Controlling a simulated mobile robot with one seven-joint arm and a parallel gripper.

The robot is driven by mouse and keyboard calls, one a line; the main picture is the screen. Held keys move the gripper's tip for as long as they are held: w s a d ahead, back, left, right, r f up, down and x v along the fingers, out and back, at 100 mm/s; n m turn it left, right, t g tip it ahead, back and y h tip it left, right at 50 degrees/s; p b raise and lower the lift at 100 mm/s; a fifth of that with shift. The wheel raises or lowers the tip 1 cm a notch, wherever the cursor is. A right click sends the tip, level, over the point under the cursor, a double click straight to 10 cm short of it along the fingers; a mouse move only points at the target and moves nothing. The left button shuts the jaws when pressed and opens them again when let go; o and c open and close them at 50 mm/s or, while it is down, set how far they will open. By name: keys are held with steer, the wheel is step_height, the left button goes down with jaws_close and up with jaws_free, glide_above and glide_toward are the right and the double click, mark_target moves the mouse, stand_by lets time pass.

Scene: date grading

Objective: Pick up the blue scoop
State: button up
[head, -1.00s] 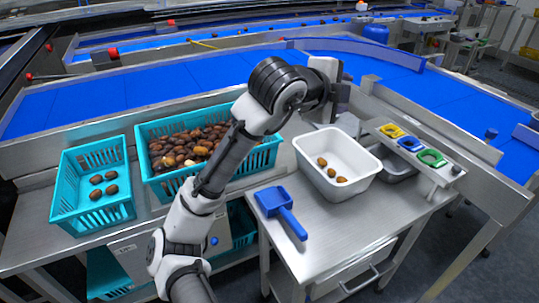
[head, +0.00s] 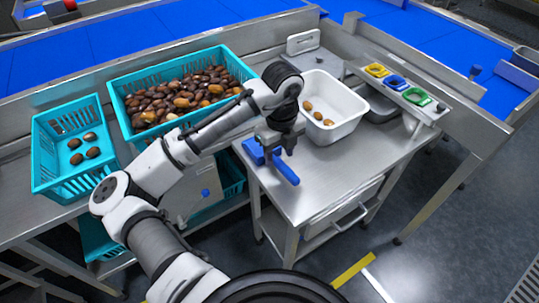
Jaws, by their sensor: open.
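The blue scoop (head: 285,170) lies on the steel table (head: 330,180), near its left edge, with its handle pointing to the lower right. My gripper (head: 275,155) is open and points down over the scoop, around where the handle meets the pan. The gripper hides part of the scoop. I cannot tell whether the fingers touch it.
A white tub (head: 345,131) with a few dates stands just right of my gripper. A large turquoise crate (head: 122,105) full of dates and a smaller turquoise crate (head: 45,184) are to the left. The table's front right is clear.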

mark_target(280, 162)
steer(key=f, duration=0.2)
steer(key=f+p, duration=0.1)
steer(key=f, duration=0.2)
steer(key=shift+w+d+f, duration=0.2)
steer(key=shift+w+f, duration=0.1)
steer(key=shift+w, duration=0.05)
steer(key=shift+c, duration=0.3)
jaws_close()
